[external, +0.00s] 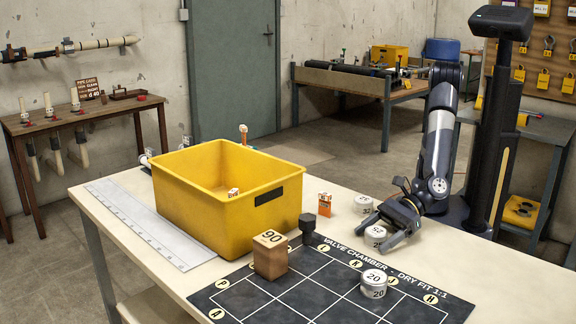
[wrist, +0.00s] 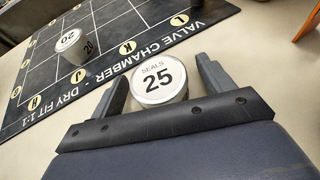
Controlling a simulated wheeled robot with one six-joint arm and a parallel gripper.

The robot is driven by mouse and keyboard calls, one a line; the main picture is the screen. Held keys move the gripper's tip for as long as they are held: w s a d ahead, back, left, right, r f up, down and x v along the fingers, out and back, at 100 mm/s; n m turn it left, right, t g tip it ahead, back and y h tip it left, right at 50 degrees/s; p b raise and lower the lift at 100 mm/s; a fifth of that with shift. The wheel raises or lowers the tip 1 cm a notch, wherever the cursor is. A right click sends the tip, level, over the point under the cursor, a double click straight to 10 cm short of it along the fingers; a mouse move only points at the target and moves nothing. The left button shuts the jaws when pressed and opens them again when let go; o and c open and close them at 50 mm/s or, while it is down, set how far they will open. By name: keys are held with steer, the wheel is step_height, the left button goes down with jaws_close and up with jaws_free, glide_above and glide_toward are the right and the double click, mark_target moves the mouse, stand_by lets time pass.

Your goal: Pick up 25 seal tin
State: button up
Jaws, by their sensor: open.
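The 25 seal tin (external: 375,236) is a short round tin with a white lid, upright on the table beside the black mat. In the wrist view its lid (wrist: 157,80) reads SEALS 25 and lies between the two fingers. My gripper (external: 396,240) is open around the tin; its fingers also show in the wrist view (wrist: 162,88), one on each side, with a small gap at the right. I cannot tell whether the left finger touches the tin.
A similar 20 tin (external: 373,284) stands on the black mat (external: 330,300); another white tin (external: 363,204) stands behind the 25 tin. A yellow crate (external: 228,220), a brown 90 block (external: 270,258), a black block (external: 307,226) and an orange-and-white item (external: 324,204) stand further left.

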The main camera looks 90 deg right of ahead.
steer(key=shift+c, duration=0.5)
steer(key=c, duration=1)
steer(key=shift+o, duration=0.2)
